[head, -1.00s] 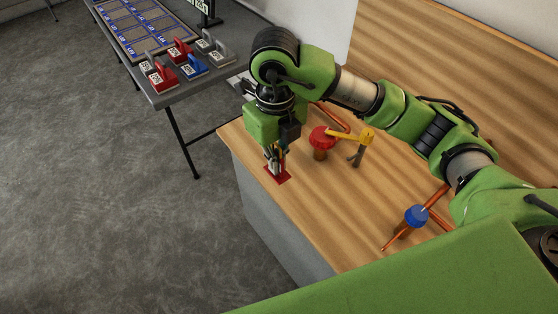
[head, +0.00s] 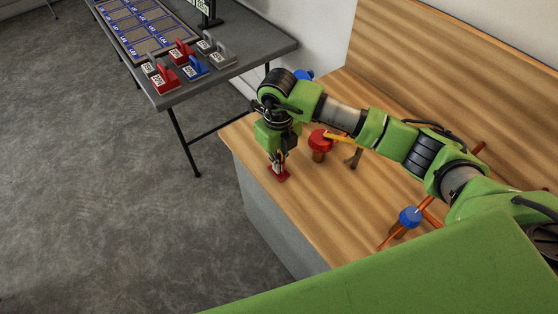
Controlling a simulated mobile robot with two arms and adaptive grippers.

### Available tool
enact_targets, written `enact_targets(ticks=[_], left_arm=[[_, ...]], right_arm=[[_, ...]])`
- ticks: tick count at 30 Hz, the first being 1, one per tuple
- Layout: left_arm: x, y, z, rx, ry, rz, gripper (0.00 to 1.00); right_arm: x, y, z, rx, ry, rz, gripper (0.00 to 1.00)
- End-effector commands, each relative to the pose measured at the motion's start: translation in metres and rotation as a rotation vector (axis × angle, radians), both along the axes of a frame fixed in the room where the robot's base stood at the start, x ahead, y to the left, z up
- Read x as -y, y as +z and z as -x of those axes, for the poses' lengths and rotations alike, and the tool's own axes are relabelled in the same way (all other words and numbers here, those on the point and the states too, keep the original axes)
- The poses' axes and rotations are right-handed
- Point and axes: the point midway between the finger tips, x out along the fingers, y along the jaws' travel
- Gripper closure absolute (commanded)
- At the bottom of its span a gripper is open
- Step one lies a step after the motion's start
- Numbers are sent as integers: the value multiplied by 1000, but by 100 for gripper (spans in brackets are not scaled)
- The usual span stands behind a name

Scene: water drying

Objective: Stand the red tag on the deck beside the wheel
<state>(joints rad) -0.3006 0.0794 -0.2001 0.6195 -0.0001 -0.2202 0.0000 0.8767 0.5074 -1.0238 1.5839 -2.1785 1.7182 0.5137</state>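The red tag (head: 283,177) is at the left end of the wooden deck (head: 335,215), near its front edge, with a white label showing. My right gripper (head: 277,158) points down at it and appears shut on its upper part, though the fingers are small and partly hidden. The tag's base is at or just above the deck; I cannot tell which. The red wheel (head: 319,141) stands to the right of the tag, a short gap away. My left gripper is not in view.
A yellow lever (head: 340,138) is beside the red wheel. A blue wheel (head: 410,216) with copper pipes is nearer right, and another blue part (head: 304,75) shows behind my arm. A grey table (head: 255,55) with several tags stands at the back left. Deck front is clear.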

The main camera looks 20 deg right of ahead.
Motion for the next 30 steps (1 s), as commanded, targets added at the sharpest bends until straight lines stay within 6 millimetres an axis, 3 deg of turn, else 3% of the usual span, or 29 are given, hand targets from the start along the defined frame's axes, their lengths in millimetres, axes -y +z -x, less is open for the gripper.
enact_targets(ticks=[5,8,20,23,30], left_arm=[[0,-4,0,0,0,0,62],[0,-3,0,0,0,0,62],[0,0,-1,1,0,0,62],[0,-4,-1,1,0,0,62],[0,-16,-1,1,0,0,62]], right_arm=[[0,-4,0,0,0,0,100],[0,-3,0,0,0,0,79],[0,1,0,0,0,0,79],[0,10,-1,4,0,0,79],[-1,59,-2,7,0,-1,79]])
